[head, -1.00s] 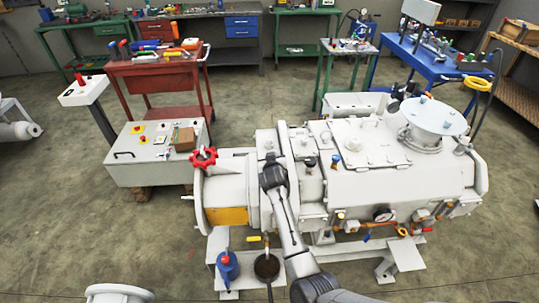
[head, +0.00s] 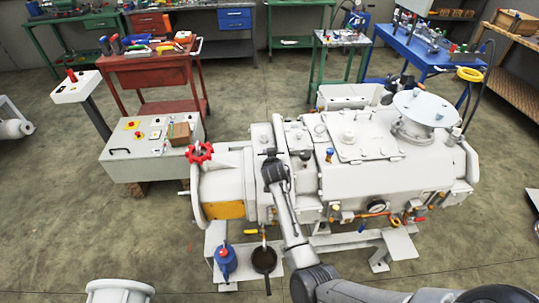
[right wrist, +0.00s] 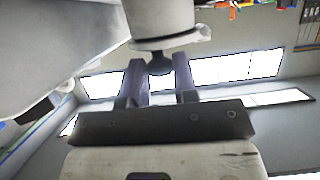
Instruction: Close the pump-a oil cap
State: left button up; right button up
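The white pump (head: 390,178) stands at the centre right of the head view. My right gripper (head: 271,156) is over the left part of its top, with its arm coming from the bottom. In the right wrist view, the two fingers (right wrist: 160,75) are apart. A small dark cap (right wrist: 159,62) shows between or just behind the fingertips, against a flanged white neck (right wrist: 165,30). I cannot tell whether the fingers touch it or whether it is fully closed. The gripper hides this spot in the head view. My left gripper is not in view.
A blue-topped fitting (head: 329,155) and a dark fitting (head: 305,155) stand on the pump just right of my gripper. A red handwheel (head: 199,152) is to the left. A blue oil can (head: 225,261) and a dark round pan (head: 264,259) sit in front.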

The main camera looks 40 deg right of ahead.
jog(key=o, duration=0.4)
jog(key=p+v, duration=0.2)
jog(key=v, duration=1)
jog(key=shift+p, duration=0.4)
